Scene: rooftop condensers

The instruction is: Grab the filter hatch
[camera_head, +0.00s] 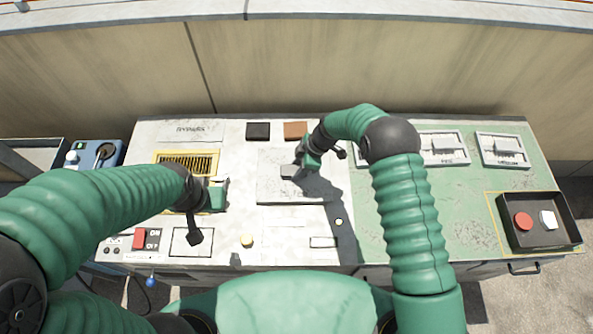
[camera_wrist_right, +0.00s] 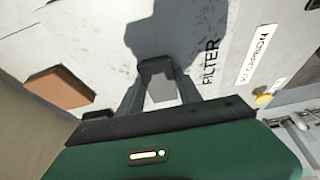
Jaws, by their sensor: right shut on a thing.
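The filter hatch (camera_head: 275,190) is a pale flat panel in the middle of the bench, marked FILTER, with a small block-like handle near its upper middle. My right gripper (camera_head: 295,168) reaches down onto that handle. In the right wrist view, the dark fingers of my right gripper (camera_wrist_right: 160,88) are shut on the handle, and the FILTER lettering on the hatch (camera_wrist_right: 208,62) is beside them. The hatch appears to lie flat on the bench. My left gripper (camera_head: 212,197) hovers over the left part of the bench; its fingers are not clear.
A yellow-framed grille (camera_head: 180,159) lies behind my left gripper. A red switch (camera_head: 139,238) is at the front left. A black block (camera_head: 258,131) and a brown block (camera_head: 295,130) sit behind the hatch. A dark tray (camera_head: 562,238) with red and white pieces stands at right.

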